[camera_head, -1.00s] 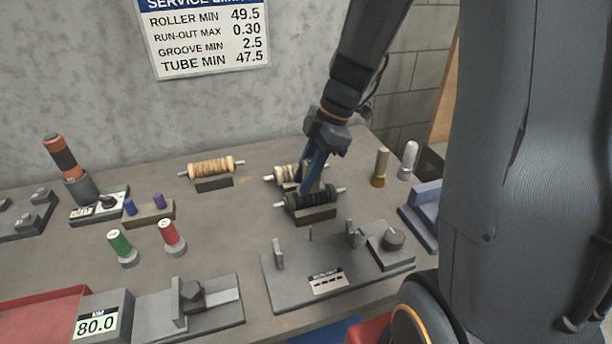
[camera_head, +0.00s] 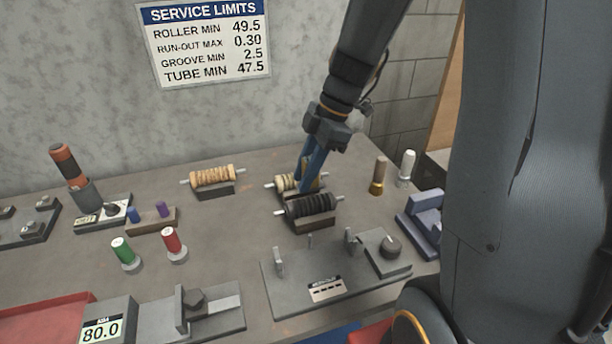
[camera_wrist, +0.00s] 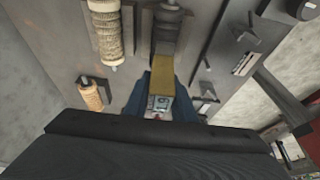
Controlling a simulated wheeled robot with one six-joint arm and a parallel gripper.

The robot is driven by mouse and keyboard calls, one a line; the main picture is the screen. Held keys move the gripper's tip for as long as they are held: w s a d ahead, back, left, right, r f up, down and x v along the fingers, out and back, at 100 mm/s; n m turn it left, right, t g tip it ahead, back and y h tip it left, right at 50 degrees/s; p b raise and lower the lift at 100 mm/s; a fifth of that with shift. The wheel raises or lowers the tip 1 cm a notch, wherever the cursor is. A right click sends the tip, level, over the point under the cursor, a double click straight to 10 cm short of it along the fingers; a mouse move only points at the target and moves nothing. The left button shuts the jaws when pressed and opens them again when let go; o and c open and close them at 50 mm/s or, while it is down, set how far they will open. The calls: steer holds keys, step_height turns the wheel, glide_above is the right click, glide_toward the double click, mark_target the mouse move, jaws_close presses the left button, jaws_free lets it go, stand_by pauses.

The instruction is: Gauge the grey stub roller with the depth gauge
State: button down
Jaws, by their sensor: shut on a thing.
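My gripper (camera_head: 303,184) reaches down behind the dark grey ribbed roller (camera_head: 311,206), its blue fingers crossing in front of the cream roller (camera_head: 285,183). In the wrist view my gripper (camera_wrist: 162,98) is shut on the depth gauge (camera_wrist: 161,76), a tan block with a small display too small to read. The dark roller, the one closest to grey, lies across its cradle (camera_head: 306,224) in the head view. It also shows just beyond the gauge in the wrist view (camera_wrist: 168,22). Whether the gauge touches it, I cannot tell.
A tan roller (camera_head: 213,177) rests on a stand at the back. The run-out fixture (camera_head: 310,284) stands in front, with a brass-based post (camera_head: 378,176) and a white-topped post (camera_head: 406,168) at right. Bare bench lies between.

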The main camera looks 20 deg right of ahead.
mark_target(305, 159)
steer(key=shift+r+p, duration=0.95)
steer(key=shift+r, duration=0.85)
